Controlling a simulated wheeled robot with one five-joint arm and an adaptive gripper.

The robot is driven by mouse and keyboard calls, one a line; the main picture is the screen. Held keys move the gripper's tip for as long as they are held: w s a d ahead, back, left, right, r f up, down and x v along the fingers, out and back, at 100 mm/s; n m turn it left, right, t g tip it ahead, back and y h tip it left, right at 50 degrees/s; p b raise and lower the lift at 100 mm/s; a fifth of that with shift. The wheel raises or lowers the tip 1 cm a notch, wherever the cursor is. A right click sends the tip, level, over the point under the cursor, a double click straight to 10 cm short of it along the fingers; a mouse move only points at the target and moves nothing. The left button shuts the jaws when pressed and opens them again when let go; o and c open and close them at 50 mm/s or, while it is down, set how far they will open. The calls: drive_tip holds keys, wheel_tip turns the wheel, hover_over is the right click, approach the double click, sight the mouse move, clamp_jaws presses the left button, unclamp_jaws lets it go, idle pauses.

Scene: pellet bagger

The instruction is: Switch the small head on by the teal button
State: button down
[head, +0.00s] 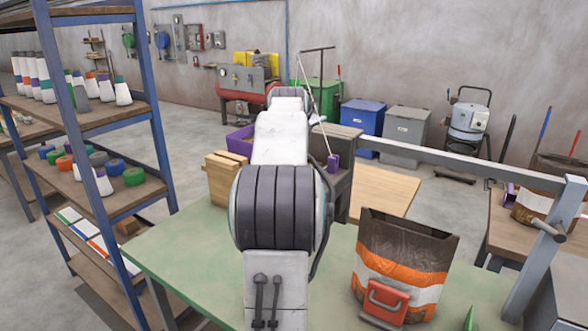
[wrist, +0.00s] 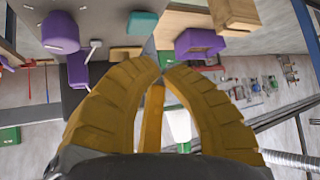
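I cannot tell for sure which is the teal button. Purple parts (wrist: 60,32) stand to their left. My gripper (wrist: 162,66) has yellow ribbed fingers with their tips together, just below and right of the teal pieces in the picture, apparently apart from them. No object shows held at the tips. In the head view my arm hides the gripper and the teal button. I cannot make out the small head clearly.
A green table (head: 190,262) carries an open orange-and-brown bag (head: 402,258) with a red clamp-like piece (head: 385,301) at the right. A grey rail (head: 440,160) crosses behind it. A blue shelf rack (head: 75,125) with spools stands left. A purple bin (wrist: 200,43) is right of the fingertips.

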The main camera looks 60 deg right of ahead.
drive_tip(key=shift+r+p, duration=2.1)
drive_tip(key=shift+r, duration=0.35)
drive_tip(key=w+a+f+n+y, duration=0.2)
drive_tip(key=a, duration=0.8)
drive_tip(key=w+a+f+n+t+y, duration=0.1)
drive_tip(key=w+a+n, duration=0.1)
drive_tip(key=a, duration=0.9)
drive_tip(key=w+a+f+n+y, duration=0.2)
drive_tip(key=a, duration=0.8)
drive_tip(key=s+a+f+n+y, duration=0.1)
drive_tip(key=s+a+f+n, duration=0.2)
drive_tip(key=s+a+f, duration=0.2)
drive_tip(key=s+a+f+n+g+y, duration=0.1)
drive_tip(key=s+a+f, duration=0.4)
drive_tip(key=s+a, duration=0.5)
drive_tip(key=a+n+y, duration=0.1)
drive_tip(key=a+n, duration=0.1)
drive_tip(key=a, duration=0.2)
drive_tip(key=shift+f, duration=0.3)
drive_tip(key=shift+d, duration=0.1)
